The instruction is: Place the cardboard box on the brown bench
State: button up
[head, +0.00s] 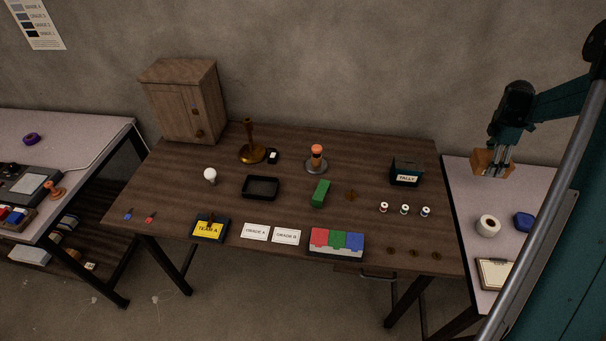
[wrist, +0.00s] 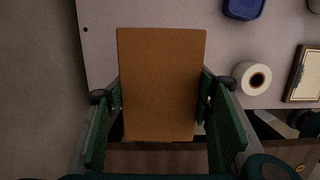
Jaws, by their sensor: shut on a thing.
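The cardboard box (wrist: 162,85) is a plain orange-brown block. My gripper (wrist: 161,105) is shut on it, with one green finger pad at each side in the wrist view. In the head view the box (head: 484,163) hangs in my gripper (head: 495,158) over the back part of the light table at the right; the gap below it cannot be judged. The brown bench (head: 290,207) is the dark wooden table in the middle of the head view, left of the box.
On the bench stand a wooden cabinet (head: 184,101), a brass stand (head: 251,146), a black tray (head: 261,188), a green block (head: 320,193) and a TALLY box (head: 405,172). A tape roll (head: 487,226) and clipboard (head: 495,274) lie on the right table. Bare bench shows around the green block.

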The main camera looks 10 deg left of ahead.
jog(key=w+a+r+p, duration=0.2)
jog(key=a, duration=0.9)
jog(key=w+a+r+p, duration=0.2)
jog(key=a+r, duration=0.1)
jog(key=a, duration=0.8)
jog(key=w+a+r+p, duration=0.2)
jog(key=w+a, duration=0.1)
jog(key=a, duration=0.8)
jog(key=shift+r, duration=0.4)
send_over(402, 153)
jog(key=shift+a+f+b, duration=0.15)
jog(key=shift+f+b, duration=0.05)
jog(key=shift+f, duration=1.4)
jog(key=shift+a+f+b, duration=0.1)
jog(key=shift+f+b, duration=0.05)
jog(key=shift+f, duration=1.4)
jog(key=shift+f, duration=1.85)
jog(key=shift+f+b, duration=0.15)
jog(key=shift+b, duration=0.2)
jog(key=o, duration=1)
